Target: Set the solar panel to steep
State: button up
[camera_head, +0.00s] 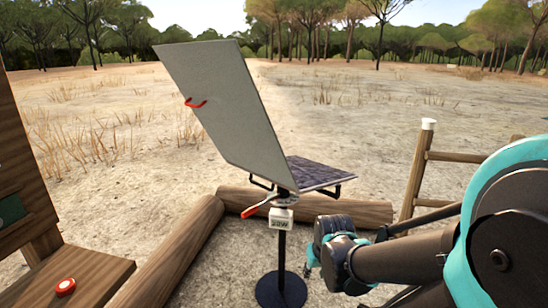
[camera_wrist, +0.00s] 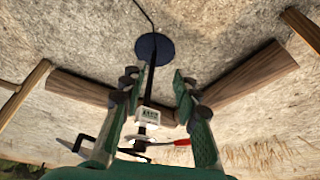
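The solar panel (camera_head: 212,95) is a large grey board, tilted steeply, with its back towards me and a small red handle (camera_head: 195,103) on it. A smaller dark panel (camera_head: 318,172) lies nearly flat behind its lower edge. Both sit on a black post (camera_head: 282,255) with a round base (camera_head: 281,290). A red lever (camera_head: 260,206) sticks out left below the panel, above a white label box (camera_head: 281,218) with unclear lettering. My gripper (camera_head: 314,255) is low, right of the post. In the wrist view, my gripper (camera_wrist: 155,80) is open and empty; the lever (camera_wrist: 170,143) and label box (camera_wrist: 147,115) show beyond its fingers.
Logs (camera_head: 180,255) lie on the ground left of and behind the post (camera_head: 340,207). A wooden bench (camera_head: 85,275) with a red button (camera_head: 65,286) stands at left. A wooden ladder-like frame (camera_head: 415,180) stands at right. Dry open ground lies beyond.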

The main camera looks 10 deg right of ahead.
jog(key=shift+c, duration=0.6)
jog(key=shift+w, duration=0.1)
jog(key=shift+c, duration=1.1)
jog(key=w+n, duration=0.1)
jog(key=n, duration=0.1)
jog(key=w+r+n+h, duration=0.1)
jog(key=w+n, duration=0.1)
jog(key=w+r+n, duration=0.1)
jog(key=w+n, duration=0.1)
jog(key=shift+w+d+h, duration=0.15)
jog(key=shift+d+h, duration=0.15)
jog(key=shift+h, duration=0.1)
grip_shut()
jog(key=w+a+r+n+t+h, duration=0.1)
jog(key=w+a+r+n+h, duration=0.2)
jog(key=w+n, duration=0.4)
jog(key=w+a+r+n+t+h, duration=0.1)
jog(key=w+a+r+n, duration=0.1)
jog(key=w+a+n, duration=0.35)
jog(key=w+a+r+n+t+h, duration=0.1)
jog(key=w+a+r+n+h, duration=0.15)
jog(key=w+n, duration=0.5)
jog(key=x, duration=1)
jog(key=shift+w+d+r, duration=0.1)
jog(key=shift+d+r, duration=0.15)
jog(key=shift+r, duration=0.8)
jog(key=shift+w+d+r, duration=0.1)
jog(key=shift+d+r, duration=0.15)
jog(key=shift+r, duration=0.8)
